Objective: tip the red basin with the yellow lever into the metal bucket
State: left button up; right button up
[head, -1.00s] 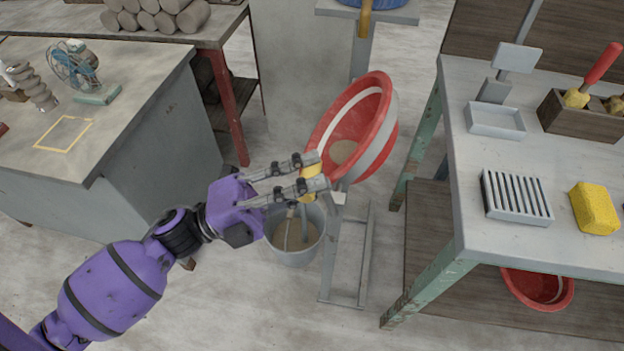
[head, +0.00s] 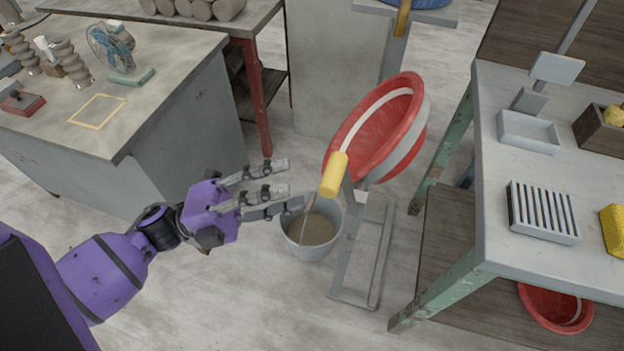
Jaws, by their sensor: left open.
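The red basin (head: 378,138) is tilted steeply on its grey stand (head: 378,255), its open side facing left toward the bucket. The inside I can see is bare red. The yellow lever (head: 334,174) sticks out from the basin's lower left edge, with nothing holding it. The metal bucket (head: 311,256) stands on the floor below and left of the lever, with brownish matter inside. My left gripper (head: 284,182) is open and empty, left of the lever and apart from it, over the bucket's upper left side. My right gripper is out of view.
A grey table (head: 180,78) stands at the left with a small fan (head: 110,46). A workbench (head: 500,240) at the right holds a slotted rack (head: 541,212) and a yellow sponge (head: 614,228). Another red basin (head: 553,308) sits beneath it. Floor in front is clear.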

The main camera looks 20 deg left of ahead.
pick_arm(q)
jog(key=shift+v, duration=1.6)
jog(key=shift+o, duration=0.2)
jog(key=shift+r, duration=0.1)
